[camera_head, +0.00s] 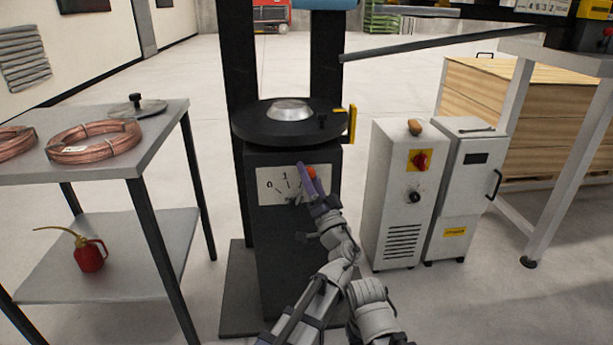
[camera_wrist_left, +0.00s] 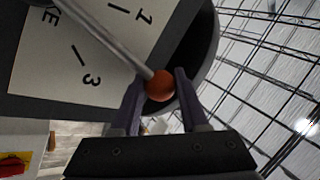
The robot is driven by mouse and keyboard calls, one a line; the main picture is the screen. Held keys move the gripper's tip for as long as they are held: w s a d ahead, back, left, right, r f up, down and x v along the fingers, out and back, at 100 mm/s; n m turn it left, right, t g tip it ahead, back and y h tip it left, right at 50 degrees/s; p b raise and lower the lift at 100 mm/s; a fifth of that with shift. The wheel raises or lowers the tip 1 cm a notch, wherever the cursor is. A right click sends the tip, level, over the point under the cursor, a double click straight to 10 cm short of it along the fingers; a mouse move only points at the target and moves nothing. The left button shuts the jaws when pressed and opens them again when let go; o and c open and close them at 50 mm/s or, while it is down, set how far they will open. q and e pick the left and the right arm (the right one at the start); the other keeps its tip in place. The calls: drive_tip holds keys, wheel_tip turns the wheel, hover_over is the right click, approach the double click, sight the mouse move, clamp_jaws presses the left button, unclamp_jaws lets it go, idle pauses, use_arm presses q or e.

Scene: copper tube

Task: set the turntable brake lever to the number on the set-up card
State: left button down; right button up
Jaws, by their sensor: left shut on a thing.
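The brake lever's orange knob (camera_head: 311,172) stands before a white scale plate (camera_head: 264,187) on the dark turntable pedestal (camera_head: 287,255). My left gripper (camera_head: 308,182) is at the knob. In the left wrist view the knob (camera_wrist_left: 160,86) sits between the two fingers (camera_wrist_left: 158,92), which are shut on it. The lever's grey rod (camera_wrist_left: 118,48) crosses the plate (camera_wrist_left: 60,60) between the printed 1 and 3. The mark between them is hidden. I cannot make out a set-up card. My right gripper is not in view.
The round black turntable (camera_head: 265,133) tops the pedestal. A grey table (camera_head: 165,118) with copper coils (camera_head: 95,142) stands left, a red oil can (camera_head: 90,255) on its shelf. Grey cabinets (camera_head: 397,215) stand close on the right. A wooden crate (camera_head: 480,90) is behind them.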

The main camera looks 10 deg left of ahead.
use_arm(q)
drive_tip(key=c, duration=0.7)
unclamp_jaws()
